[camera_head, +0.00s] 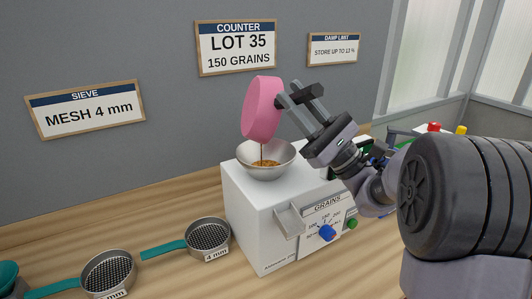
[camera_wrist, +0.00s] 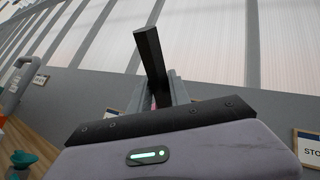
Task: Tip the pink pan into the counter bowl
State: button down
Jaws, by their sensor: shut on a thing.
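The pink pan (camera_head: 262,108) is tipped steeply on its side above the counter bowl in the head view. Its inside is turned away from the camera. My gripper (camera_head: 298,97) is shut on the pan at its right side. The metal counter bowl (camera_head: 284,160) sits on top of the white counter machine (camera_head: 257,212), apart from the pan. Golden grains (camera_head: 264,163) lie in the bowl, and a thin dark streak shows between the pan's lower edge and them. In the wrist view my gripper (camera_wrist: 158,75) hides nearly all of the pan; only a pink sliver shows.
Two sieves with teal handles, one nearer the machine (camera_head: 208,237) and one further left (camera_head: 108,274), lie on the wooden table (camera_head: 180,203). The machine has a chute (camera_head: 289,220), a blue dial (camera_head: 327,233) and a green knob (camera_head: 351,223). A wall with signs stands behind.

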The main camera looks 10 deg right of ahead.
jog(key=shift+d+f+t, duration=0.1)
jog(key=shift+d+t, duration=0.05)
jog(key=shift+t, duration=0.15)
jog(key=a+f+n+g+h+p, duration=0.1)
jog(key=a+n+g+h+p, duration=0.85)
jog(key=a+p, duration=1.2)
jog(key=a+f+n+g+h+p, duration=0.1)
jog(key=a+f+h, duration=0.5)
jog(key=f, duration=0.6)
jog(key=shift+s+a+f+n+g+p, duration=0.15)
jog(key=shift+s+f+n+g+p, duration=0.05)
jog(key=shift+n+g+p, duration=0.2)
